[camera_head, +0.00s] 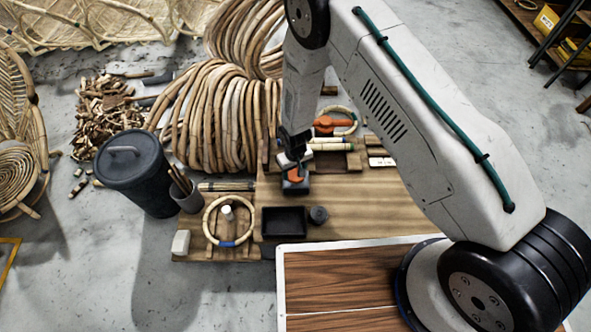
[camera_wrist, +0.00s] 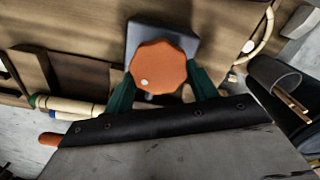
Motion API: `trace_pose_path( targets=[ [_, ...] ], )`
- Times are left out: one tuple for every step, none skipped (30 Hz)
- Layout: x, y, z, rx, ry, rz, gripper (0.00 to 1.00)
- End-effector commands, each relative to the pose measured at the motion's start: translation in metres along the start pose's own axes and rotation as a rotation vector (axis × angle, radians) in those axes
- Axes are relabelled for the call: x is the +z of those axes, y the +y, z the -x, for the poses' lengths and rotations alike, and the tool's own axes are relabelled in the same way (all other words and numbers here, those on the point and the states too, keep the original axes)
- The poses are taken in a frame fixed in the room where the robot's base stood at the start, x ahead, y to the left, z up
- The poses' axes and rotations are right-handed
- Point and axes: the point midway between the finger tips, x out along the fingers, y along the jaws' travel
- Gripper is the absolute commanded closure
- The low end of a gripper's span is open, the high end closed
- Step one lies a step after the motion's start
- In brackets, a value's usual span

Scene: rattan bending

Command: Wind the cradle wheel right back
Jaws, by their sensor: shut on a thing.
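An orange faceted wheel with a small white dot (camera_wrist: 158,66) sits on a dark grey block (camera_wrist: 181,38) in the wrist view. My gripper's (camera_wrist: 161,76) two green fingers are closed on its opposite sides. In the head view the gripper (camera_head: 296,168) points down onto the wheel (camera_head: 295,175), mostly covered by the fingers, and its dark block (camera_head: 294,188). Behind it, pale rods with a green band (camera_head: 330,146) lie near another orange part (camera_head: 325,124); what that part is, I cannot tell.
A rattan ring with a blue band (camera_head: 229,241), a black tray (camera_head: 284,222) and a small dark round piece (camera_head: 318,214) lie on the wooden bench (camera_head: 370,212). A dark lidded bin (camera_head: 137,172) stands left, by coiled rattan (camera_head: 212,118). The bench's right part is clear.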

Motion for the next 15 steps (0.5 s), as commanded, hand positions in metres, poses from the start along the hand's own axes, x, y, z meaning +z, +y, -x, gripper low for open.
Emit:
trace_pose_path(
  targets=[
    [-0.0004,-0.0004,0.0004,0.000,0.001,0.044,0.66],
    [-0.0004,-0.0005,0.0004,0.000,0.001,0.072,0.66],
    [-0.0004,-0.0007,0.0005,0.000,0.001,0.110,0.66],
    [-0.0004,-0.0008,0.0004,0.000,0.001,0.139,0.66],
    [-0.0004,-0.0010,0.0004,0.000,0.001,0.167,0.66],
    [-0.0003,-0.0012,0.0005,0.000,0.001,0.205,0.66],
    [-0.0003,-0.0014,0.0004,0.000,0.001,0.233,0.66],
    [-0.0003,-0.0015,0.0005,0.000,0.001,0.262,0.66],
    [-0.0002,-0.0017,0.0005,0.000,0.001,0.298,0.66],
    [-0.0002,-0.0018,0.0005,0.000,0.001,0.326,0.66],
    [-0.0001,-0.0020,0.0005,0.000,0.001,0.353,0.66],
    [-0.0001,-0.0022,0.0005,0.000,0.001,0.387,0.66],
    [0.0000,-0.0023,0.0005,0.000,0.001,0.413,0.66],
    [0.0000,-0.0024,0.0005,0.000,0.001,0.438,0.66],
    [0.0001,-0.0025,0.0005,0.000,0.001,0.469,0.66]
  ],
)
